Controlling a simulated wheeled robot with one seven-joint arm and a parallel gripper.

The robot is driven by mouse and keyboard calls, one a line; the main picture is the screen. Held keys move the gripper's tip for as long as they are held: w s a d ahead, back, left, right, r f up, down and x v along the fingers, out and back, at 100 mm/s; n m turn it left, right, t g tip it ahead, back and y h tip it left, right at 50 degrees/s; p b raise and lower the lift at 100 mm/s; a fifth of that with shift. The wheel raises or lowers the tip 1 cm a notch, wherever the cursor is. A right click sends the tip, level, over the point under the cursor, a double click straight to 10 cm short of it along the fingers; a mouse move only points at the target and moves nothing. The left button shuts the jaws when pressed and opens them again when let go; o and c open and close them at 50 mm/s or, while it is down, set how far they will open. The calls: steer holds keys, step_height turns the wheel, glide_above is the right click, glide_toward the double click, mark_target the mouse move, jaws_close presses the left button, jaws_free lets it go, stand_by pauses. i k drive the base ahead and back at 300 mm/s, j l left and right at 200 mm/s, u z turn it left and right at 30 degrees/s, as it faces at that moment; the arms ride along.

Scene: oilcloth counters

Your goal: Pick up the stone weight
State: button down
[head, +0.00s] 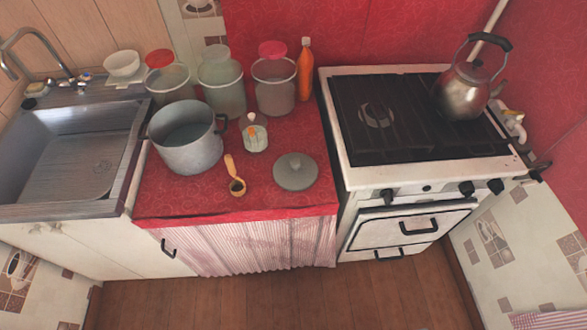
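No other thing in view is clearly a stone weight. My gripper is not in view.
Tall jars (221,83) and an orange bottle (305,68) stand behind. The stove (353,180) with a kettle (464,90) is right; the sink (80,150) is left.

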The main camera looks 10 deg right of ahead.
mark_target(292, 171)
steer(key=i+j+u, duration=0.45)
steer(key=i, duration=0.35)
steer(key=j, duration=0.1)
